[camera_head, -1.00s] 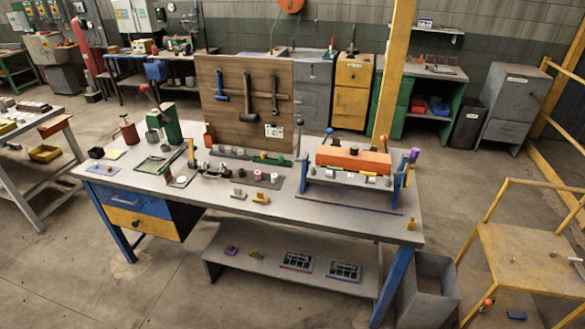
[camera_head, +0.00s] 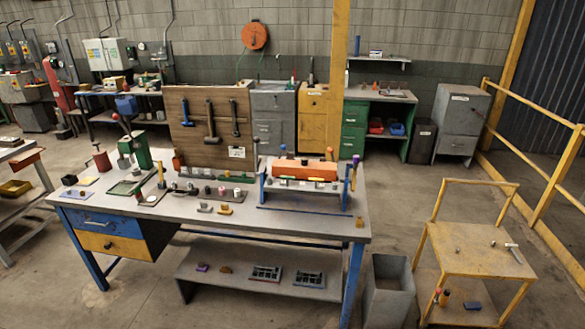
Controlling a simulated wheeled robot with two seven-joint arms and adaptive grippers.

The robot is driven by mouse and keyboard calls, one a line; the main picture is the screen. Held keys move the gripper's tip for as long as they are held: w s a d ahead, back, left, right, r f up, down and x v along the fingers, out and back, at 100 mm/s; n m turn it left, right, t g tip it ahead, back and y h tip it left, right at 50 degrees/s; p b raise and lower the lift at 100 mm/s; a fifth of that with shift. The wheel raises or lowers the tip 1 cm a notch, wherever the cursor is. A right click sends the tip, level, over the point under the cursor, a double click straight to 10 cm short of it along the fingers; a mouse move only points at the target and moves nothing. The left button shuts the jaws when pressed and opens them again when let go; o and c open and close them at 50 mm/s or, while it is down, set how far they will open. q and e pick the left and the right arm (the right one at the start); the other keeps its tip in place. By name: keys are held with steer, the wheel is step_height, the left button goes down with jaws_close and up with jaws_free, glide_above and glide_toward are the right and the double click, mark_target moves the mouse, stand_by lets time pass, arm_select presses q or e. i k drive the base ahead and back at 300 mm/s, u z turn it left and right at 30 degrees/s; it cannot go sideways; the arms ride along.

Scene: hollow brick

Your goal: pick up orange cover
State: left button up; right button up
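The orange cover (camera_head: 305,170) is a long block lying on top of a blue-ended fixture (camera_head: 348,190) at the right end of the workbench. Small pieces sit along the fixture in front of it. Neither of my grippers shows in the head view, and nothing is seen touching the cover.
The workbench (camera_head: 290,228) carries several small tools and parts, a green press (camera_head: 138,150) and a wooden tool board (camera_head: 212,128). A grey bin (camera_head: 388,290) stands by its right leg. A yellow cart (camera_head: 475,250) stands further right. Open floor lies in front.

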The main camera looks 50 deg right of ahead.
mark_target(302, 169)
steer(key=z, duration=0.05)
steer(key=i, duration=1.6)
steer(key=z, duration=0.85)
steer(key=i, duration=0.9)
steer(key=z, duration=0.85)
